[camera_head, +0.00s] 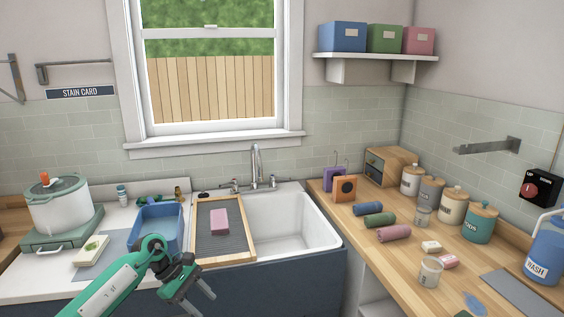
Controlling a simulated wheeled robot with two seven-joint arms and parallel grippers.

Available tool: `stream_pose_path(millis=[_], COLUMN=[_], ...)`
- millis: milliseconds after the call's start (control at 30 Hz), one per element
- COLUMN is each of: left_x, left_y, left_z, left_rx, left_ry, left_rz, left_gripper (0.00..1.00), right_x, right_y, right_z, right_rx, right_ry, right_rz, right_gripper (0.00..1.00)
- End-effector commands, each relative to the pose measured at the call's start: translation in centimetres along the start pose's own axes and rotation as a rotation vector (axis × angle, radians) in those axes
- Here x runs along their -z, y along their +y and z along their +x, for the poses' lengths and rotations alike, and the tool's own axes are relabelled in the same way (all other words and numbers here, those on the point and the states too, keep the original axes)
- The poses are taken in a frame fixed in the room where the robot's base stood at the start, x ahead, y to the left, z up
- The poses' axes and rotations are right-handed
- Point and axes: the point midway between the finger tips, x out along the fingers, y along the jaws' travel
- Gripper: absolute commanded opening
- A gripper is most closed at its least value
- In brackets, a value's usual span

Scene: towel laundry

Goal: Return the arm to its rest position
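My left arm, green and white, comes in from the lower left. Its gripper (203,299) is in front of the sink counter, below the washboard, with its fingers apart and nothing seen between them. It looks clear of the blue basin (144,238) and the wooden-framed washboard (238,212). My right gripper is not in view.
A pink block (220,221) lies on the washboard beside the empty white sink (290,222). A lidded pot (56,205) stands far left. Rolled towels (393,233), canisters (479,222) and a blue wash jug (545,255) stand on the right counter.

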Motion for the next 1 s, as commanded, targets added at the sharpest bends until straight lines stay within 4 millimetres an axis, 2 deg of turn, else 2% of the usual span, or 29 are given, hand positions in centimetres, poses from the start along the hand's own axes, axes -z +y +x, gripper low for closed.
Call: stream_pose_path(millis=[33, 100, 267, 367, 467, 567, 667, 767, 800, 833, 967, 1000], left_x=[0.0, -0.2, 1.1, 3.4, 7.0, 11.3, 15.2, 18.2, 19.2, 19.8, 21.4, 21.7], left_y=[-0.1, 0.0, 0.0, -0.9, -3.1, -7.0, -12.2, -18.0, -20.6, -22.5, -31.2, -34.0], left_z=[2.4, 5.4, 11.6, 15.2, 18.9, 23.1, 27.1, 31.0, 32.5, 33.6, 38.1, 39.4], left_rx=[-0.035, -0.099, -0.237, -0.305, -0.364, -0.423, -0.482, -0.544, -0.572, 0.572, 0.537, 0.531], left_ry=[-0.087, -0.225, -0.57, -0.771, -0.958, -1.13, -1.266, -1.371, -1.405, 1.378, 1.149, 1.087], left_rz=[-0.095, -0.264, -0.767, -1.123, -1.505, -1.907, -2.272, -2.593, -2.713, 2.7, 2.401, 2.311], left_gripper=[0.45, 0.45, 0.45, 0.45, 0.45, 0.45, 0.45, 0.45, 0.45, 0.45, 0.45, 0.45], right_x=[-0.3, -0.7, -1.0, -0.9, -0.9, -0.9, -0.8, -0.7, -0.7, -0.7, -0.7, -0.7], right_y=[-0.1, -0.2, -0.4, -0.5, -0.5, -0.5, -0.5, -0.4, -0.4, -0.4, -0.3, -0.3], right_z=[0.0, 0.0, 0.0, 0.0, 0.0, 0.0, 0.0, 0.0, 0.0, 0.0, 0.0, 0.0], right_rx=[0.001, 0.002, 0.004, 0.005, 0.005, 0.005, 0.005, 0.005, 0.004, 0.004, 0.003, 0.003], right_ry=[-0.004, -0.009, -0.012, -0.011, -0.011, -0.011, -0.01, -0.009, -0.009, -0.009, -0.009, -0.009], right_rz=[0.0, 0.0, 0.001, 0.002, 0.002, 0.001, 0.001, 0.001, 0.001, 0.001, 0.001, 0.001], right_gripper=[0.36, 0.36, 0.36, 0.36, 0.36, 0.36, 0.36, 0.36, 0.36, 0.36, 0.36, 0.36])
